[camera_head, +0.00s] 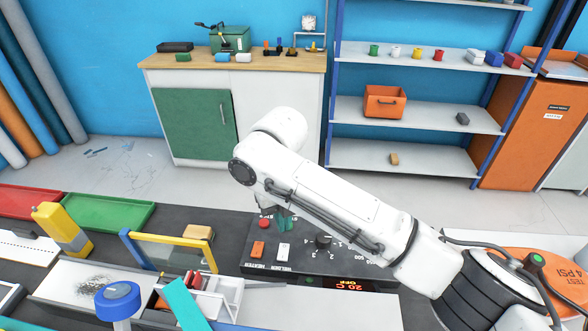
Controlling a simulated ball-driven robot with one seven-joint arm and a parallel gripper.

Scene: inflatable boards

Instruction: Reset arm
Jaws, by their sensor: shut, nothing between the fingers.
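My arm reaches from the lower right towards the middle of the camera_head view, and its elbow bends near the centre. My gripper (284,222) hangs below the arm, partly hidden behind it, and is shut with nothing held. It is over the dark control panel (262,236). I cannot tell whether it touches the panel.
The panel carries a knob (323,241), switches and a display reading "20 C OFF" (348,285). A yellow-and-blue frame (170,240), a yellow device (62,229), a green tray (108,211) and a red tray (25,201) crowd the left. Shelves (415,111) stand behind.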

